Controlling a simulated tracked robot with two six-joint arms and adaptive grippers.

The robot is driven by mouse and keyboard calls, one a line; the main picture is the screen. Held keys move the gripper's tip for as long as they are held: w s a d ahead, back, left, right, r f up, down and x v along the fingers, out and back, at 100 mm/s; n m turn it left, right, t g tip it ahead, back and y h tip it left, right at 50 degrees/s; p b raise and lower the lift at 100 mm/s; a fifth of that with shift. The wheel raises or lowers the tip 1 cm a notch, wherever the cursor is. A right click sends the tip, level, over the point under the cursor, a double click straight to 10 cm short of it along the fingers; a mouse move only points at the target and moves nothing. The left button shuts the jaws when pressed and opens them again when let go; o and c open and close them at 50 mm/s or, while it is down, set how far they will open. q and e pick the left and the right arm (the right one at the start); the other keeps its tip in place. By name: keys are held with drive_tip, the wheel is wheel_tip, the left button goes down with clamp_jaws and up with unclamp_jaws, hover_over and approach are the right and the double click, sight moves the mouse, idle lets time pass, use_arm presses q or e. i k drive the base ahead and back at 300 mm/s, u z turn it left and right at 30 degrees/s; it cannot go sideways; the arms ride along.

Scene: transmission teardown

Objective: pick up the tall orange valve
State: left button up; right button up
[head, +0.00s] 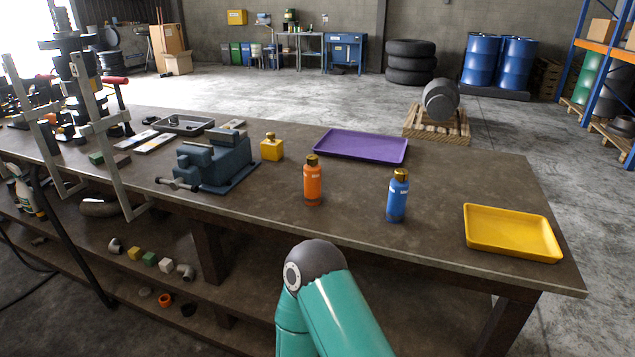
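The tall orange valve (313,183) stands upright on the brown workbench (270,215), near its front edge, with a brass-coloured top. A similar blue valve (397,197) stands upright to its right. A short yellow block-shaped valve (271,148) with a brass top sits behind and to the left of the orange one. A teal and grey link of one of my arms shows at the bottom centre, in front of the bench. Neither gripper is in view.
A purple tray (360,146) lies behind the valves, and a yellow tray (511,232) lies at the right end. A grey vise (212,164) stands to the left, with a press frame (110,135) beyond it. Bench surface around the orange valve is clear.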

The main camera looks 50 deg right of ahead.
sight(312, 175)
drive_tip(key=u, duration=0.45)
drive_tip(key=i, duration=0.85)
drive_tip(key=z, duration=3.1)
drive_tip(key=k, duration=0.55)
drive_tip(key=z, duration=0.15)
drive_tip(key=i, duration=0.55)
drive_tip(key=u, duration=0.15)
